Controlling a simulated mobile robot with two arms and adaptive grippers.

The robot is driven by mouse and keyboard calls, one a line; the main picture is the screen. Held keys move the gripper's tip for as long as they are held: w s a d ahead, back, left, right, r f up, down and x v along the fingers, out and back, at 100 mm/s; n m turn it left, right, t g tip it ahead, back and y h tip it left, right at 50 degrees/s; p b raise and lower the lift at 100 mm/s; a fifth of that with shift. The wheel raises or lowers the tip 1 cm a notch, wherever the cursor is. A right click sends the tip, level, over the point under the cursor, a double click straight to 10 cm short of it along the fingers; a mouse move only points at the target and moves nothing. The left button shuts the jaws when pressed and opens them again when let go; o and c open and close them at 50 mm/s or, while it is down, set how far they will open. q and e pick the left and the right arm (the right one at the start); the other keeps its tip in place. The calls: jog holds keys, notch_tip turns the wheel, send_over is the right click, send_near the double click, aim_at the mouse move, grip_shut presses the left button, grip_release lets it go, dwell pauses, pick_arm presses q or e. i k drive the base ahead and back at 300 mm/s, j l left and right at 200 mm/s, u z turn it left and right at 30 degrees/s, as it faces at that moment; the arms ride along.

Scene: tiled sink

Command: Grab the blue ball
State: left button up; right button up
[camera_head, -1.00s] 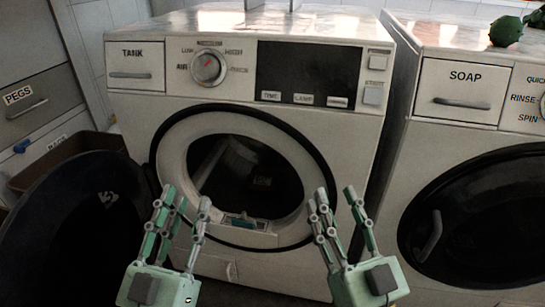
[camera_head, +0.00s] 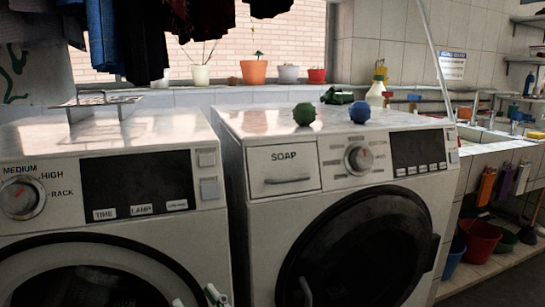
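The blue ball (camera_head: 360,114) is a small knobbly ball on top of the right-hand machine, near the middle of its top. A green ball (camera_head: 304,114) of like size lies just left of it, apart from it. My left gripper is out of view.
The right machine (camera_head: 270,230) has a closed soap drawer and a dark round door. A dark green object (camera_head: 337,96) and a yellow-topped bottle (camera_head: 377,88) stand behind the balls. Clothes (camera_head: 145,40) hang above.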

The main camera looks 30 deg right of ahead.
aim_at(360, 111)
jog(key=z, duration=1.6)
